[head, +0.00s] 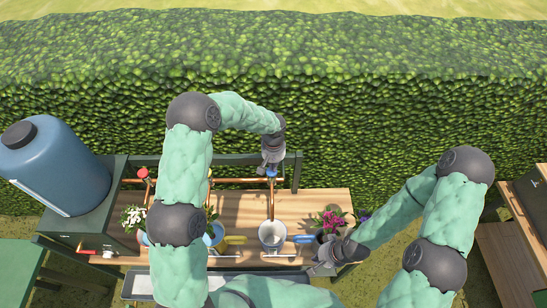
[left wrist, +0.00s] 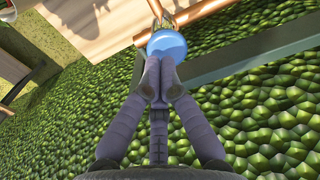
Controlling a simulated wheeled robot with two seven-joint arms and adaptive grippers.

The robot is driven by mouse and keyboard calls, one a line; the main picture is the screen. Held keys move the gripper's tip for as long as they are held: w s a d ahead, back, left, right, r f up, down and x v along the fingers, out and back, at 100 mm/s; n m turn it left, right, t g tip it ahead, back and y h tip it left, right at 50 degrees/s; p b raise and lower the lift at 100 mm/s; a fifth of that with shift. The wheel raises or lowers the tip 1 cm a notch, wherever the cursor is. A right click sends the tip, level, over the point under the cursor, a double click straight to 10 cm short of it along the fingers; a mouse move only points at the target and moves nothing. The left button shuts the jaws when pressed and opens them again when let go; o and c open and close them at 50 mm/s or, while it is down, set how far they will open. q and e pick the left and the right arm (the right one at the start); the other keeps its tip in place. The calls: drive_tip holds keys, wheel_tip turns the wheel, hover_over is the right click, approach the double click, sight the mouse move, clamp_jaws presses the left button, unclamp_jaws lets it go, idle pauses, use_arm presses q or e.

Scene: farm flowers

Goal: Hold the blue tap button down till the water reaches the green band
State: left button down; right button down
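The blue tap button (head: 271,173) tops a copper pipe above the wooden bench. My left gripper (head: 271,163) is directly above it, pointing down. In the left wrist view the button is a glossy blue dome (left wrist: 167,43), and the fingers of my left gripper (left wrist: 159,70) are together, their tips at its near edge. Whether they press it, I cannot tell. A pale cup (head: 272,236) stands under the pipe; its water level and any green band cannot be made out. My right gripper (head: 322,262) is low at the bench's front edge, its fingers too small to judge.
A red tap button (head: 143,173) is at the left. A pot of pink flowers (head: 331,220) stands close to my right gripper, and white flowers (head: 133,217) are at the left. A blue tank (head: 50,165) is far left. A hedge (head: 350,90) runs behind the bench.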

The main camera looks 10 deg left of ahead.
use_arm(q)
drive_tip(key=shift+f, duration=0.7)
